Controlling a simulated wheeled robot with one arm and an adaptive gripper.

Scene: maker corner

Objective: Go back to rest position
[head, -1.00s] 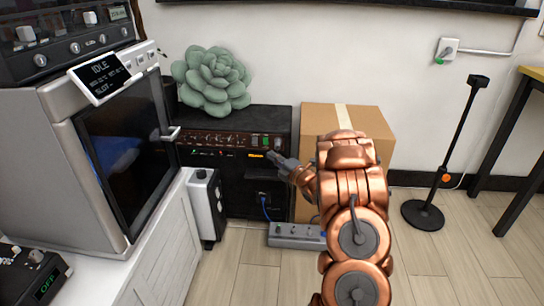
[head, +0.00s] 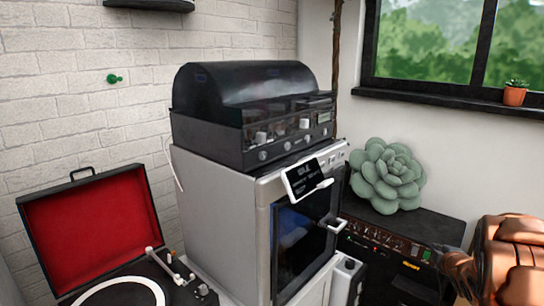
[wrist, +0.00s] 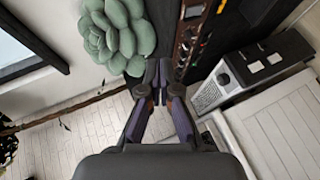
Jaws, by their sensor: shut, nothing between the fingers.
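In the wrist view my gripper (wrist: 158,90) is shut, with its fingers together and nothing between them. It points toward the black amplifier-like box (wrist: 195,30), just below the green succulent-shaped object (wrist: 120,35). The box (head: 400,237) stands left of the arm, with the green succulent (head: 385,178) on top.
A silver cabinet machine (head: 225,215) with a dark glass door and handle carries a black domed turntable (head: 250,110). An open red-lined record player (head: 95,225) sits at left. A potted plant (head: 515,95) stands on the window sill.

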